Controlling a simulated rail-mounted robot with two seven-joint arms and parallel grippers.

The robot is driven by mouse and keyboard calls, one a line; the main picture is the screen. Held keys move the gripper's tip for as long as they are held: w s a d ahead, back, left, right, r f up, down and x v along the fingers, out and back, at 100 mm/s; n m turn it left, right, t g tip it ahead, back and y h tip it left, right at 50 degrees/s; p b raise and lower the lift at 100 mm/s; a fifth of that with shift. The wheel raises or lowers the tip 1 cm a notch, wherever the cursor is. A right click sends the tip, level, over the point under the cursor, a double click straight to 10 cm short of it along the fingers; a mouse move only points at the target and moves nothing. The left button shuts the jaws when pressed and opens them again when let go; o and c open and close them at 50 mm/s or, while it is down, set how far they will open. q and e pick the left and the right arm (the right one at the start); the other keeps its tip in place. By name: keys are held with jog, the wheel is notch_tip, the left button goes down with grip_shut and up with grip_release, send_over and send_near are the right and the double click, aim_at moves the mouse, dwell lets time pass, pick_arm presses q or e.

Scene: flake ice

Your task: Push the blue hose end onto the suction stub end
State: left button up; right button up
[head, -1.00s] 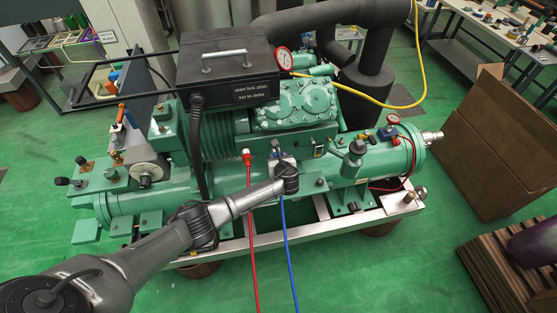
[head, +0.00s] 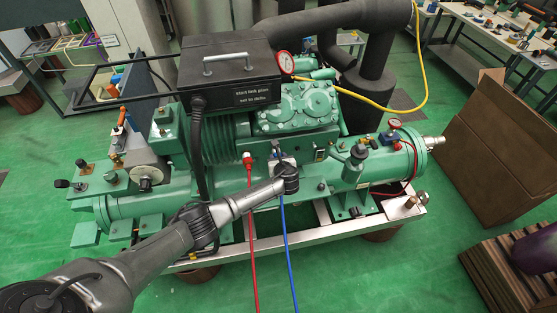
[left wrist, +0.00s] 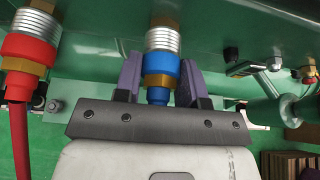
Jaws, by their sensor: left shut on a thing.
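My left gripper (left wrist: 160,85) has its two dark purple fingers on either side of the blue hose end (left wrist: 161,66), shut on it. The hose end has a blue collar and a brass nut. Just above it, in line, is the silver ribbed suction stub end (left wrist: 163,38); the collar appears to meet it, but I cannot tell how far it is pushed on. In the head view my left gripper (head: 283,160) is at the front of the green compressor, with the blue hose (head: 289,245) hanging down below. The right gripper is not in view.
A red hose end (left wrist: 28,48) sits on a similar ribbed stub to the left, with its red hose (head: 252,245) hanging down. The green compressor (head: 295,108) stands on a metal frame. A cardboard box (head: 500,140) stands at the right.

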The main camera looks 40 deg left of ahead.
pick_arm(q)
jog(key=o, duration=1.1)
jog(key=shift+o, duration=0.5)
jog(key=shift+p+v, duration=0.95)
jog(key=shift+p, duration=0.2)
jog(key=shift+p+v, duration=3)
jog(key=shift+s+d, duration=0.1)
